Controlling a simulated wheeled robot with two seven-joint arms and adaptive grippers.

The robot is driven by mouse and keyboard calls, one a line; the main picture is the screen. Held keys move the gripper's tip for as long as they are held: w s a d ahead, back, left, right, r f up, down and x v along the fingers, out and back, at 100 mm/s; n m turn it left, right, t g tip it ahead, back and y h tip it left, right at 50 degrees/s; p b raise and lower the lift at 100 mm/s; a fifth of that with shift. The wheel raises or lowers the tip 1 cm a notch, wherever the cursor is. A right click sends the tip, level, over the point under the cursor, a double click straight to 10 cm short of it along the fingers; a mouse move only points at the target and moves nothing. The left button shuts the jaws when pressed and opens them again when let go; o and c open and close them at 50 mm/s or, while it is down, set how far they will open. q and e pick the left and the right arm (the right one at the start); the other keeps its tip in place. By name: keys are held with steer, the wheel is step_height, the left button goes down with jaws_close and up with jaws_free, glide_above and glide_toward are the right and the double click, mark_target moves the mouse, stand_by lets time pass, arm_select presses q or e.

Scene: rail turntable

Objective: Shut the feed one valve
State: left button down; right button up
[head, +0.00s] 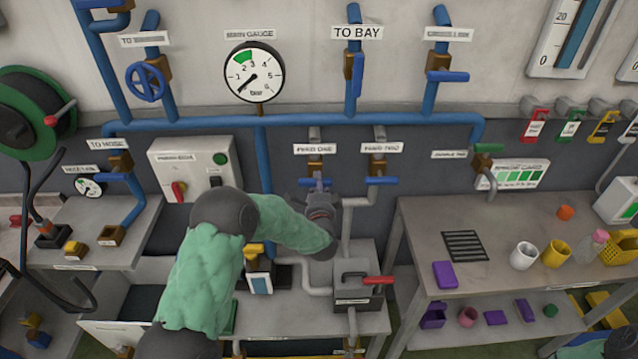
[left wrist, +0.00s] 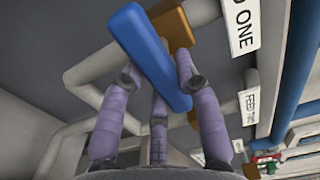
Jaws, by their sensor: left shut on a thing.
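The feed one valve has a blue lever (head: 315,183) under the "FEED ONE" label (head: 314,149). In the head view it looks roughly level, partly hidden by my gripper. In the left wrist view the blue lever (left wrist: 150,58) lies between the purple fingers, in front of the brass valve body (left wrist: 172,25). My left gripper (head: 318,196) has come up to the lever from below; its fingers (left wrist: 158,95) are shut on it. My right gripper is not in view.
The feed two valve, with a blue lever (head: 382,181) lying level, is close on the right. Below is a grey box with a red handle (head: 377,280). A bench (head: 500,215) with cups stands to the right. The main gauge (head: 253,73) hangs above left.

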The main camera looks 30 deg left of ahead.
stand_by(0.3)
arm_select(q)
steer(key=c, duration=0.9)
jaws_free()
steer(key=v, duration=1.2)
